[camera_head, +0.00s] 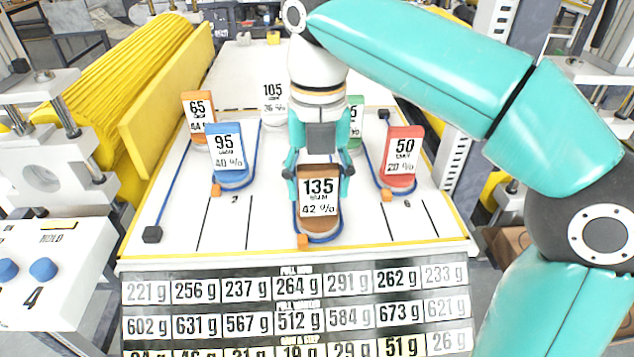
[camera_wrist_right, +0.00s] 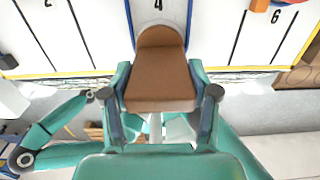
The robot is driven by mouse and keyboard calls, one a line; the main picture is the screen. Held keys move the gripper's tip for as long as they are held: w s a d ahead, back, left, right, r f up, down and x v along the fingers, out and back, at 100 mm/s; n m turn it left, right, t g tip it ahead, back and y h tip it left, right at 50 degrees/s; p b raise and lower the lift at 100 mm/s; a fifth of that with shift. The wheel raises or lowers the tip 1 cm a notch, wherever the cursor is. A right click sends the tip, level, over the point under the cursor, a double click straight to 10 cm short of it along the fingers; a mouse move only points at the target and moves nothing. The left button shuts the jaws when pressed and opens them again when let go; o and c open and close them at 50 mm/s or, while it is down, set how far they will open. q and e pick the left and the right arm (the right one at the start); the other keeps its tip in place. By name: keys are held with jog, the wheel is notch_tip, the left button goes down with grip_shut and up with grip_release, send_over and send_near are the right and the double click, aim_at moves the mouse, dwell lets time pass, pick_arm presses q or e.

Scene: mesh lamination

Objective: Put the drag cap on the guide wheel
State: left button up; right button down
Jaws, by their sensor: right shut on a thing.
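My right gripper (camera_head: 319,172) comes down from above and is shut on the brown block (camera_head: 327,226) labelled 135, its fingers on both sides. The block is at the front middle of the white board, over a blue-edged loop; I cannot tell whether it touches the board. In the right wrist view the brown block (camera_wrist_right: 160,87) sits between the fingers (camera_wrist_right: 159,93), in line with lane 4. I cannot make out which thing is the drag cap or the guide wheel. My left gripper is not seen.
A blue 95 block (camera_head: 228,170), orange 65 block (camera_head: 197,116) and red 50 block (camera_head: 404,152) stand around; a white 105 block (camera_head: 272,104) and a green one (camera_head: 356,128) are partly hidden behind my arm. An orange cube (camera_head: 303,241) lies in front. A yellow roller (camera_head: 130,80) is at left.

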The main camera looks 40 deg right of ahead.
jog(key=shift+f, duration=0.1)
jog(key=shift+c, duration=1.4)
grip_release()
notch_tip(320, 180, up, 11)
jog(key=p, duration=0.4)
jog(key=shift+p, duration=0.35)
jog(key=shift+r+p, duration=0.5)
jog(key=shift+r, duration=0.2)
jog(key=shift+f, duration=0.1)
